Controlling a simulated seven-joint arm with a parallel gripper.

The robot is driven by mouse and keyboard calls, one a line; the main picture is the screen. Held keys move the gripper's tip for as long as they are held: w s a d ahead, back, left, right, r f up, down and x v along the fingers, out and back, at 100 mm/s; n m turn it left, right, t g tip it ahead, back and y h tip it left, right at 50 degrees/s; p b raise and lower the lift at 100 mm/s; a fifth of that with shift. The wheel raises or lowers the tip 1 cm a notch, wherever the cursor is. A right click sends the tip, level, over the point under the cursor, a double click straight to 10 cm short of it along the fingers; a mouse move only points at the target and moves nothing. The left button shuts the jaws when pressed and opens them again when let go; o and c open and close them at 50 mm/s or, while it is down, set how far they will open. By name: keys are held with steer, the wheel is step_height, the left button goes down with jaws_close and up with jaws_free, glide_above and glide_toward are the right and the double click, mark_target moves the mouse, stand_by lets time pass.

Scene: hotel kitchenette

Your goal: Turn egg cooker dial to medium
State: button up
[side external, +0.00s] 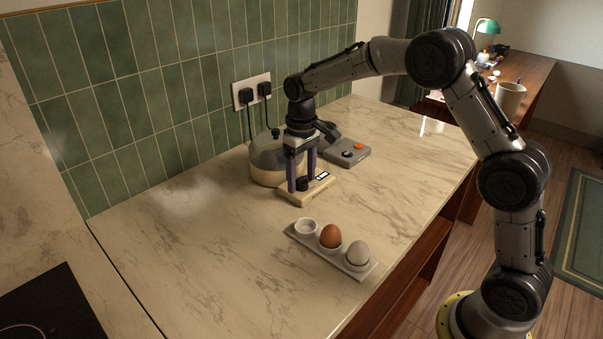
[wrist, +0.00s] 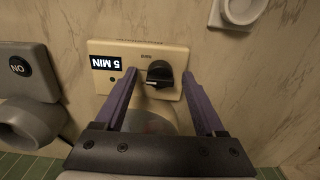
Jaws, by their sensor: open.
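The egg cooker (side external: 277,161) is a round cream pot with a clear lid against the tiled wall, with a flat cream panel (side external: 318,187) in front. The panel also shows in the wrist view (wrist: 137,54), with a display (wrist: 105,63) reading "5 MIN" upside down. The black dial (wrist: 160,74) stands on the panel; its setting cannot be read. My gripper (side external: 302,184) is open and low over the panel. In the wrist view, its two purple fingers (wrist: 160,76) stand on either side of the dial, with visible gaps.
A white egg tray (side external: 305,238) holds a brown egg (side external: 330,236) and a white egg (side external: 357,253). The left counter is clear.

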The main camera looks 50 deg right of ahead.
step_height(320, 180, up, 14)
stand_by(0.6)
steer(key=shift+f, duration=0.1)
step_height(320, 180, up, 4)
steer(key=r+t, duration=0.1)
glide_above(302, 178)
steer(key=s, duration=0.1)
steer(key=s+a+r+t, duration=0.1)
steer(key=s+r, duration=0.2)
steer(key=s, duration=0.5)
steer(key=s+a+r+t, duration=0.1)
steer(key=s+r, duration=0.1)
steer(key=s, duration=0.5)
steer(key=s+f+t, duration=0.2)
steer(key=s+f, duration=1.1)
steer(key=s, duration=0.2)
steer(key=shift+a+t, duration=0.2)
steer(key=shift+t, duration=0.1)
